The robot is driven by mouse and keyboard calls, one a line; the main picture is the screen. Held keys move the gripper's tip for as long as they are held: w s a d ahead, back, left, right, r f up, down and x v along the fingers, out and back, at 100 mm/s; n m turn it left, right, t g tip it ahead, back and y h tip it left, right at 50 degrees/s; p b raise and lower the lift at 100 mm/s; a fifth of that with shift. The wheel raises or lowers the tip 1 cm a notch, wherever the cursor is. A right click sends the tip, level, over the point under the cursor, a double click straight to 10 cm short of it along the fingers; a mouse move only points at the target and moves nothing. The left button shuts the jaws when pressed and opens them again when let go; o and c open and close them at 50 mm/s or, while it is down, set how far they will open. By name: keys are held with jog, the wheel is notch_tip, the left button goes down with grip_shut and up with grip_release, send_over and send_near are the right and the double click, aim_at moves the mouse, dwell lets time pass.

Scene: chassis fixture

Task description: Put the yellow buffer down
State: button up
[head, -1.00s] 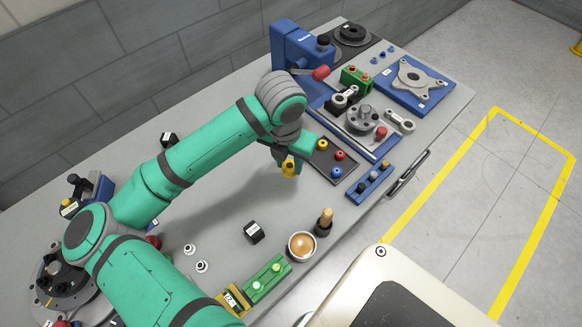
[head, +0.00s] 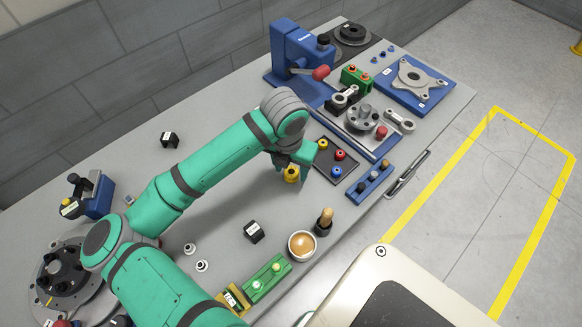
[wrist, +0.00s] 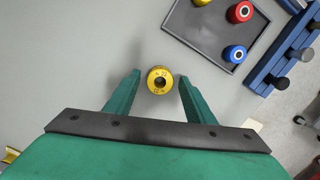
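The yellow buffer (head: 291,174) is a short ring-shaped piece on the grey bench, just left of the dark tray. In the wrist view it shows end-on (wrist: 160,80), with its dark centre hole and markings. My gripper (head: 299,160) is right above it. In the wrist view my gripper's two green fingers (wrist: 160,84) stand on either side of the buffer, with a visible gap on each side, so the gripper is open. The head view partly hides the buffer's top behind the gripper.
The dark tray (head: 325,166) beside it holds another yellow buffer (head: 322,144), a red buffer (head: 340,155) and a blue buffer (head: 337,172). A blue peg rack (head: 370,185) stands to the right. A black block (head: 253,232) and a cup (head: 302,246) stand nearer; bench between is clear.

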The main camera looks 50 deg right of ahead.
aim_at(289, 176)
jog(key=shift+r, duration=0.15)
notch_tip(289, 176, up, 12)
jog(key=a, duration=0.1)
jog(key=shift+s+a, duration=0.2)
jog(key=shift+s, duration=0.05)
dwell(0.7)
